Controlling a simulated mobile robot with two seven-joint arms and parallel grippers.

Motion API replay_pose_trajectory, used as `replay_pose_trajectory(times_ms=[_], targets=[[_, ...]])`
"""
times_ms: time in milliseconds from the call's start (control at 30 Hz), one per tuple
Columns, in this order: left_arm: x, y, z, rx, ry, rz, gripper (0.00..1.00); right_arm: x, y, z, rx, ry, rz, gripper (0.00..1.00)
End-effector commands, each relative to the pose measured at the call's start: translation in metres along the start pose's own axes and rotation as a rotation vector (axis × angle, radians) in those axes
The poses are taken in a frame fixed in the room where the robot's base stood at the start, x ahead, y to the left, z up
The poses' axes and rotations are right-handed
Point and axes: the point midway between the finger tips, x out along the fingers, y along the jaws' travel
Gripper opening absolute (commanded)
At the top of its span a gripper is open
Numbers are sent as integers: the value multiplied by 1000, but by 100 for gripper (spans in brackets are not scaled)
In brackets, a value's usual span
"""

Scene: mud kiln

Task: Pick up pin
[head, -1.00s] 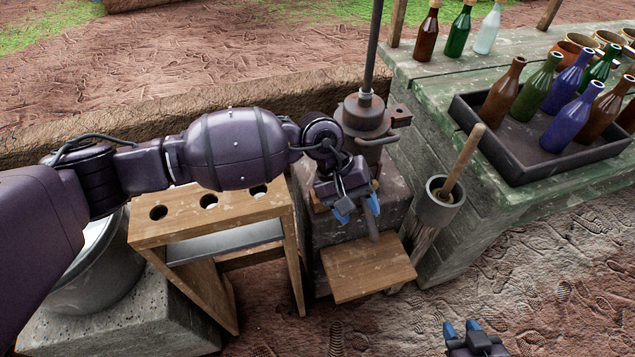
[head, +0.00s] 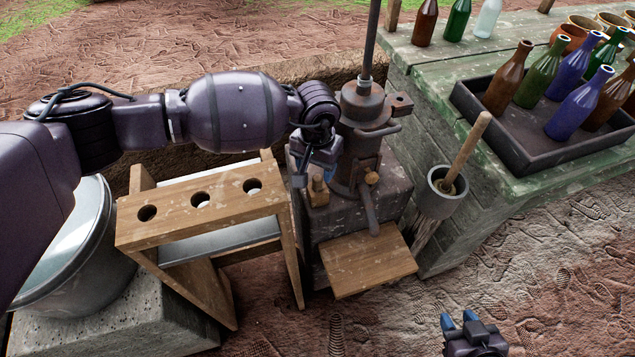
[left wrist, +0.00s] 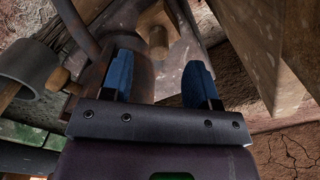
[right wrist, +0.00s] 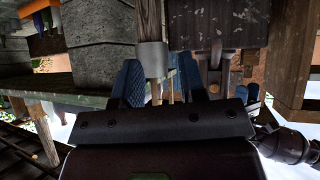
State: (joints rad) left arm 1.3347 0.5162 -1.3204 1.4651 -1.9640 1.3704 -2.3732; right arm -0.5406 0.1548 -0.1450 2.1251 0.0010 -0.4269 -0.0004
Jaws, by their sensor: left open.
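The likely pin is a small wooden peg (head: 318,188) on the dark block just left of the rusty metal pump (head: 363,125). In the left wrist view, this peg (left wrist: 155,40) shows beyond and between the blue fingertips, apart from them. My left gripper (head: 312,165) is open and empty, close above the peg and beside the pump body. It also shows in the left wrist view (left wrist: 160,78). My right gripper (head: 462,325) is at the bottom of the head view, away from the peg, with its fingers apart and nothing between them.
A wooden rack (head: 200,215) with round holes stands close left of the block. A wooden board (head: 368,268) lies in front of the pump. A mortar with a pestle (head: 440,195) and a tray of bottles (head: 520,150) are at the right.

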Motion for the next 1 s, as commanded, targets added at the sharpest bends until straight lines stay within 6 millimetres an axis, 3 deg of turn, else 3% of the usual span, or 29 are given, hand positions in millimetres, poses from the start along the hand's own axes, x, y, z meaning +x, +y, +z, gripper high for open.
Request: replay_pose_trajectory(times_ms=[267, 533, 800, 833, 1000], targets=[[19, 0, -1, -1, -1, 2, 54, 3, 1, -1, -2, 4, 0, 38], [56, 1, -3, -2, -2, 3, 54, 8, 0, 1, -4, 2, -3, 38], [58, 1, -4, 0, 3, 1, 54, 8, 0, 0, -4, 4, -2, 38], [58, 1, -4, 0, 3, 1, 53, 8, 0, 0, -4, 4, -2, 38], [58, 1, -4, -1, 3, 0, 27, 7, 0, 1, -4, 2, -1, 38]])
